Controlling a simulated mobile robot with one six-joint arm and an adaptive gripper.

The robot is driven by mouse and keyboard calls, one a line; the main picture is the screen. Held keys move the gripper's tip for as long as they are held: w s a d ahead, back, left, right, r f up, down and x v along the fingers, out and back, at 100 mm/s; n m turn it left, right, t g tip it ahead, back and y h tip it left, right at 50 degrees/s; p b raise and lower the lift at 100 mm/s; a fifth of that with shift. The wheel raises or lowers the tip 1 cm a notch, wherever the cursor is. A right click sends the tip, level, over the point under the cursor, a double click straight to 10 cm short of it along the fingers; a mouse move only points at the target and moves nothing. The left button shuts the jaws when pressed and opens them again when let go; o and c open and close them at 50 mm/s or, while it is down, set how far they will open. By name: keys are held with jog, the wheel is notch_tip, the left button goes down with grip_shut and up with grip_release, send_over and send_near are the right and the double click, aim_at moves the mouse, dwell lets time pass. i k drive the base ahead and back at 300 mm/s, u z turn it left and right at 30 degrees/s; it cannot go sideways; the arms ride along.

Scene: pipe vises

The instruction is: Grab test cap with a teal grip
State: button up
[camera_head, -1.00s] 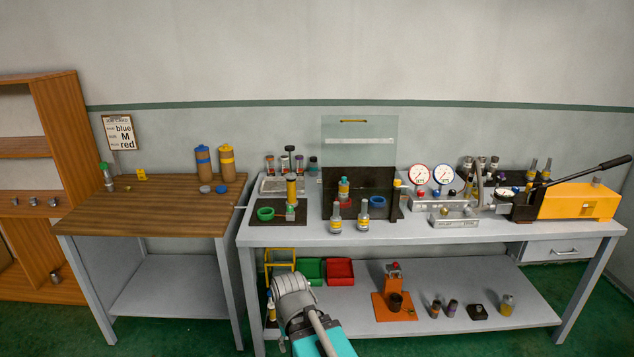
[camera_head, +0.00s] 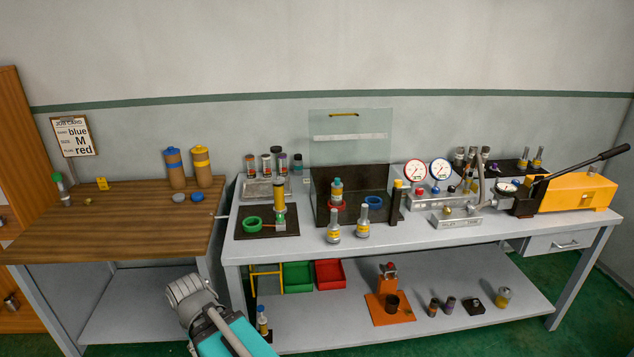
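A smaller teal-coloured piece (camera_head: 298,165) stands at the right end of the rack at the back of the bench. Both are too small to tell for sure which is the test cap. My arm shows at the bottom, left of centre, as a grey joint and a teal link, in front of the bench. My gripper's fingers are not in view.
Two silver, yellow-banded fittings (camera_head: 363,222) stand in front of the dark tray (camera_head: 318,213). A clear shield (camera_head: 350,133) rises behind it. Gauges (camera_head: 440,169) and a yellow pump (camera_head: 577,193) are to the right.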

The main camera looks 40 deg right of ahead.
aim_at(335, 184)
jog(key=z, duration=0.1)
jog(key=i, duration=0.75)
jog(key=z, duration=0.8)
jog(key=i, duration=0.45)
jog(key=z, duration=0.3)
jog(key=k, duration=0.9)
jog(key=z, duration=0.15)
jog(key=i, duration=0.4)
